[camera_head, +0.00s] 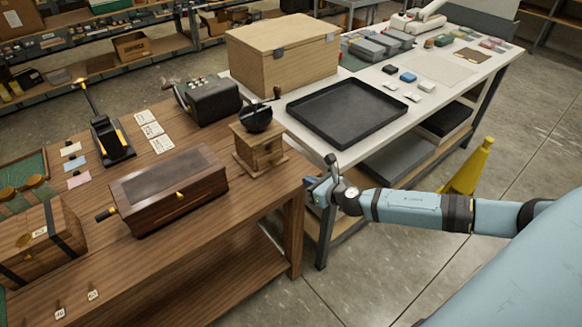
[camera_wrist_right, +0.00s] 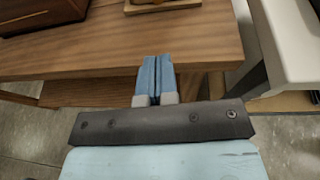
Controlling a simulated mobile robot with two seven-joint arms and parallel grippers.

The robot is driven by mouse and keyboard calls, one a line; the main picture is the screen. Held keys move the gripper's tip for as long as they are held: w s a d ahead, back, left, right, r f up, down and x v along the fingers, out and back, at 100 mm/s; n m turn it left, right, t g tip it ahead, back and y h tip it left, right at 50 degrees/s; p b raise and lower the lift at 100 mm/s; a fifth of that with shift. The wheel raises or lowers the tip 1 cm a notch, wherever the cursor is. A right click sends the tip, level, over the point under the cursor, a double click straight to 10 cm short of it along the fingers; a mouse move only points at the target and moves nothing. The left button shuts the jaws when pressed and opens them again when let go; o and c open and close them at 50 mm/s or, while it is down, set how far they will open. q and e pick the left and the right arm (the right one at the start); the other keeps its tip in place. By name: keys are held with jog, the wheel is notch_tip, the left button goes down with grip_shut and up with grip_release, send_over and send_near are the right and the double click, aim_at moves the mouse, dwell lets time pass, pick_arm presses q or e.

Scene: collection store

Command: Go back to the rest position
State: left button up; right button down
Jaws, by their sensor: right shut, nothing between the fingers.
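My right arm comes in from the right in the head view. Its gripper (camera_head: 322,182) is beside the right front corner of the wooden table (camera_head: 200,262), near the gap to the white-topped bench (camera_head: 318,148). In the right wrist view the two blue fingers of my right gripper (camera_wrist_right: 155,62) are together with nothing between them. They point towards the wooden table's edge (camera_wrist_right: 100,60); I cannot tell whether they touch it. My left gripper is not in view.
The wooden table holds a dark wooden box (camera_head: 170,190), a coffee grinder (camera_head: 258,140) and a striped chest (camera_head: 38,240). A black tray (camera_head: 345,112) and a pale wooden case (camera_head: 283,55) are on the bench. A yellow object (camera_head: 468,168) stands behind my right arm. Floor is clear at lower middle.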

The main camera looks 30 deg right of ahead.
jog(key=s+a+f+m+g+p, duration=0.1)
jog(key=s+a+m+p, duration=0.1)
jog(key=s+a+m, duration=0.8)
jog(key=s+a+f+m+g+p, duration=0.1)
jog(key=s+a+m, duration=0.9)
jog(key=m, duration=1.4)
jog(key=s+f+g, duration=0.1)
jog(key=s, duration=0.3)
jog(key=shift+s+a+m+y+p, duration=0.15)
jog(key=shift+a+m+y+p, duration=0.15)
jog(key=shift+m+p, duration=0.1)
jog(key=shift+f, duration=0.1)
